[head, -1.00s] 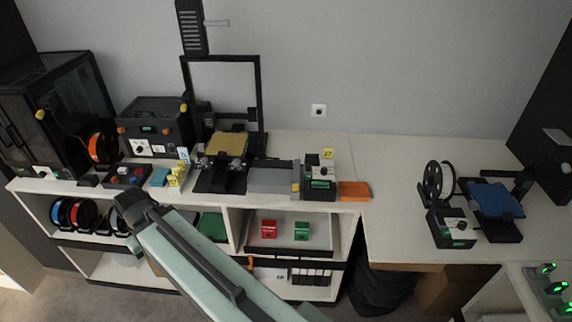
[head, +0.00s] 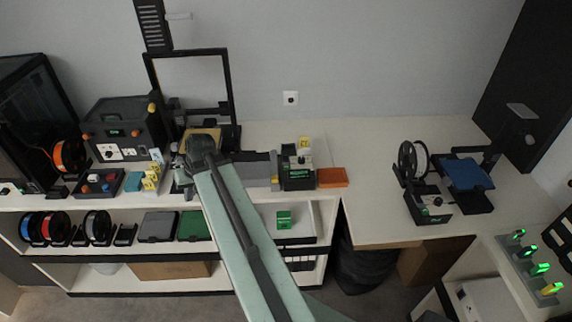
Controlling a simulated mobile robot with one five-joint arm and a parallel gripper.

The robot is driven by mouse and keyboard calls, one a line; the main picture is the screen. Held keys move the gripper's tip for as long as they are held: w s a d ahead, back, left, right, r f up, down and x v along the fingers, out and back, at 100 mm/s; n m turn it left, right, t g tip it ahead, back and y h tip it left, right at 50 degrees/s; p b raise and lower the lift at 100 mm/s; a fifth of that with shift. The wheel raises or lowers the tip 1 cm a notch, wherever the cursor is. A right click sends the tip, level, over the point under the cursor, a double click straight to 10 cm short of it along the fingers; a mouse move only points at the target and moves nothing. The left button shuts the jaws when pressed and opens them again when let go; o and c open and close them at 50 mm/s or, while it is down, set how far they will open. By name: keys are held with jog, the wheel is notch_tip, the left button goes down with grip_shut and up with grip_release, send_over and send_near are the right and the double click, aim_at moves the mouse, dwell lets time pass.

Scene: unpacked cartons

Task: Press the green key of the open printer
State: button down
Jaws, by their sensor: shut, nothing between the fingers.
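An open-frame printer with a tall black frame (head: 229,95) and a gold bed (head: 205,134) stands on the left counter, partly hidden by my arm. A black control box (head: 297,172) with a green-lit panel stands to its right. A second open printer with a blue bed (head: 467,174) stands on the right counter; its black control box (head: 430,206) has a white knob and small green marks. I cannot tell a green key clearly on either box. My gripper (head: 184,182) points down at the counter's front edge before the gold-bed printer; it is small, shut and empty.
A dark enclosed printer (head: 35,110) and a black control unit (head: 122,130) stand at the left. An orange block (head: 332,177) lies beside the control box. Shelves below hold spools (head: 55,227) and a green block (head: 284,219). Green-lit switches (head: 540,268) are at lower right.

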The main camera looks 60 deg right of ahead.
jog(key=s+d+r+m+t+h+p, duration=0.1)
jog(key=s+d+r+m, duration=0.15)
jog(key=d, duration=0.65)
jog(key=s+d+r+m+t, duration=0.15)
jog(key=s+d, duration=0.25)
jog(key=d, duration=0.5)
notch_tip(320, 180, up, 4)
jog(key=m+t+h, duration=0.2)
jog(key=m+h, duration=0.1)
jog(key=h, duration=0.1)
send_over(288, 168)
jog(key=shift+p, duration=0.45)
jog(key=shift+f, duration=0.1)
notch_tip(288, 168, down, 9)
jog(key=b, duration=0.9)
jog(key=shift+f+b, duration=0.3)
